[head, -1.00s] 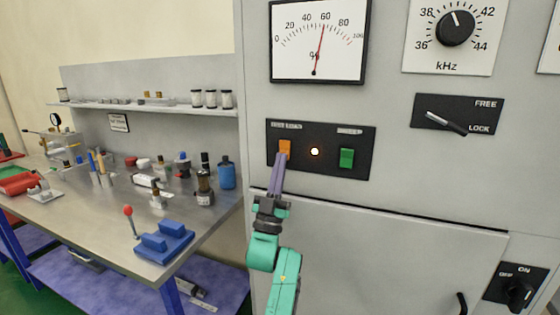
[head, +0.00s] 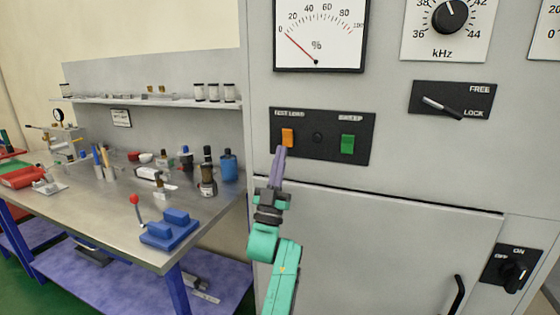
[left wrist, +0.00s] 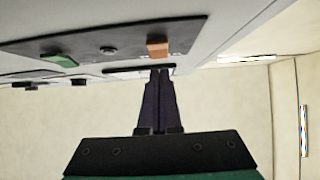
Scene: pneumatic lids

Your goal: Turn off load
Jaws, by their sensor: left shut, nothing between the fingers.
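The orange switch (head: 287,138) under the label TEST LOAD sits at the left of a black panel (head: 303,152) on the grey cabinet. It also shows in the left wrist view (left wrist: 157,47). The lamp (head: 318,138) right of it is dark. A green switch (head: 347,144) is at the panel's right. The meter (head: 318,35) above has its needle near 0. My left gripper (head: 280,150) is shut and empty, its tips just below and left of the orange switch. In the left wrist view its fingertips (left wrist: 160,70) appear slightly apart from the switch. My right gripper is not in view.
Right of the panel is a FREE/LOCK lever (head: 443,107), with a kHz knob (head: 450,16) above it. An OFF/ON knob (head: 514,273) and a door handle are at lower right. A workbench (head: 100,222) with small items stands at left.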

